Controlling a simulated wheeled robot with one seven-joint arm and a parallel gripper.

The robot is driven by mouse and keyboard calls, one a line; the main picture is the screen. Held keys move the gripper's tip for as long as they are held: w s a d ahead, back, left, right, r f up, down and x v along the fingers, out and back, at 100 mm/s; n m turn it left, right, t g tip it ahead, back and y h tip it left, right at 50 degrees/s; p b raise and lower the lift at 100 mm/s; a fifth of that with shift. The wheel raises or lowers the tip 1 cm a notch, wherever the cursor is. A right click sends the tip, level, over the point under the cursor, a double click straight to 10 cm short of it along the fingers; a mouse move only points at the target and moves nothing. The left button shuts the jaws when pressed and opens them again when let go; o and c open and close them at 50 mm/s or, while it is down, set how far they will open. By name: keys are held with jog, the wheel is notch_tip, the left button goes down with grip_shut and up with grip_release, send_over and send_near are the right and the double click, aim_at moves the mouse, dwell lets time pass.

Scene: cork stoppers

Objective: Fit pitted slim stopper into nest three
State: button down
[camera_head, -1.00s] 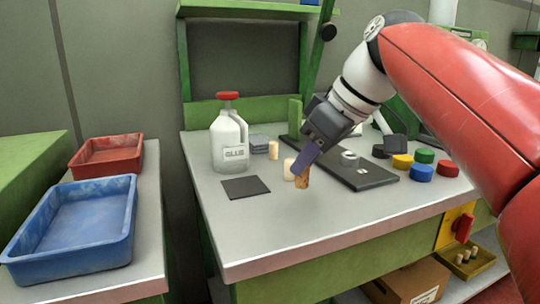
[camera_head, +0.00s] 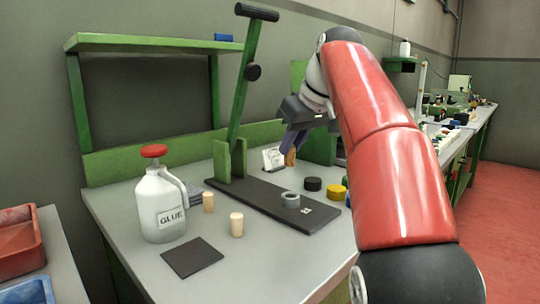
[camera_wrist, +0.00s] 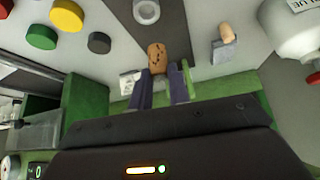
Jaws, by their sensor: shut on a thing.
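My gripper (camera_head: 290,146) is shut on a brown cork stopper (camera_head: 291,157) with dark pits and holds it above the back of the bench. In the wrist view the stopper (camera_wrist: 157,58) stands out between the fingers (camera_wrist: 160,82), its dark pits clear. A small white marked piece (camera_head: 273,159) is just left of the held stopper in the head view; it also shows in the wrist view (camera_wrist: 129,81). I cannot tell whether it is a nest, and no nest numbered three can be made out.
A green lever post (camera_head: 239,115) rises from a dark base plate (camera_head: 252,190) bearing a grey ring (camera_head: 290,200). A glue jug (camera_head: 160,208) and a dark square mat (camera_head: 192,257) are at left. Black (camera_head: 313,184) and yellow (camera_head: 337,192) discs lie near my arm.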

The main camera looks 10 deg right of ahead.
aim_at(294, 161)
jog(key=shift+w+d+r, duration=0.1)
jog(key=shift+w+d, duration=0.1)
jog(key=shift+w, duration=0.15)
jog(key=shift+m, duration=0.3)
jog(key=shift+f, duration=2.3)
jog(key=shift+f+b, duration=0.8)
jog(key=shift+f, duration=0.15)
jog(key=shift+f+b, duration=0.75)
jog(key=shift+f, duration=0.55)
jog(key=c, duration=1.3)
grip_release()
jog(key=shift+o, duration=0.2)
jog(key=p+v, duration=0.1)
jog(key=v, duration=0.7)
jog(key=shift+p, duration=0.35)
